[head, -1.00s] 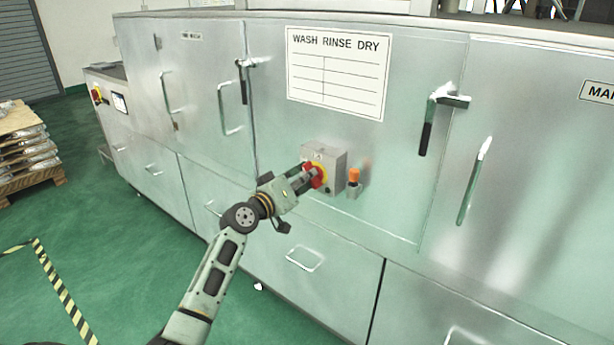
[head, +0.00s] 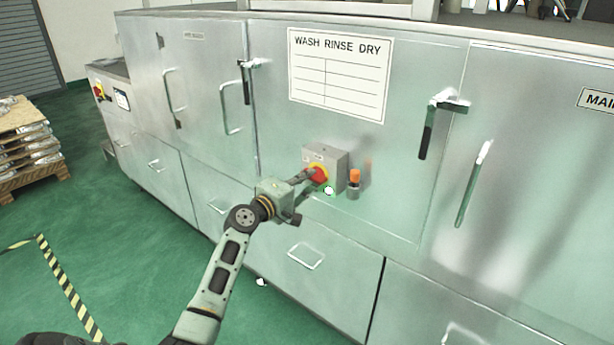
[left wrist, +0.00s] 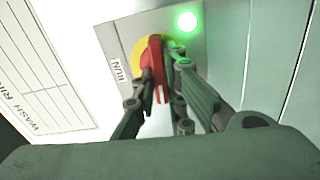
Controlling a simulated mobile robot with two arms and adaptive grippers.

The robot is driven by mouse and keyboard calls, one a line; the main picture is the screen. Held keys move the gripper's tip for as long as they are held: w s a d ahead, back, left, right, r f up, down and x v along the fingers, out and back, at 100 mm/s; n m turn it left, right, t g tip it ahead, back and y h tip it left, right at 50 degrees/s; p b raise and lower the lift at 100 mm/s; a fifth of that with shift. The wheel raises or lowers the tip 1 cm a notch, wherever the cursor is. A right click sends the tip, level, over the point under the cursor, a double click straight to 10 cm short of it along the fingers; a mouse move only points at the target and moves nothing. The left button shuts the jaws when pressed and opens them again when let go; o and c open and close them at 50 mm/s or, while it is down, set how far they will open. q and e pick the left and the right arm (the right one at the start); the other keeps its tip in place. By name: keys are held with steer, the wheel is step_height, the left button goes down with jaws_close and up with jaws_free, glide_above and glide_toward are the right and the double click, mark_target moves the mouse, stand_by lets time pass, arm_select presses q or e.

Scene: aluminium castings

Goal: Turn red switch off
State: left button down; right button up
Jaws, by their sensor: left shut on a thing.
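The red switch (head: 319,175) is a red handle on a yellow round plate, on a small grey box (head: 338,157) fixed to the metal machine front. My left gripper (head: 309,176) reaches it from the lower left. In the left wrist view the gripper (left wrist: 160,80) has its fingers on either side of the red handle (left wrist: 156,62) and is shut on it. The yellow plate (left wrist: 139,56) shows behind, with a RUN label (left wrist: 118,69) to its left. A lamp (left wrist: 187,21) glows green beside the switch. My right gripper is out of view.
An orange-topped button or lamp (head: 355,176) sits just right of the box. Door handles (head: 428,125) stick out from the machine front. A sign (head: 340,75) hangs above. Green floor is open at left, with a loaded pallet (head: 25,150) farther off.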

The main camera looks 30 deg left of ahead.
arm_select(q)
steer(key=shift+f+n, duration=0.15)
steer(key=shift+n, duration=0.45)
steer(key=c, duration=1.8)
jaws_free()
steer(key=shift+s, duration=0.1)
steer(key=s, duration=1.1)
steer(key=shift+s+a, duration=0.4)
steer(key=shift+a, duration=0.05)
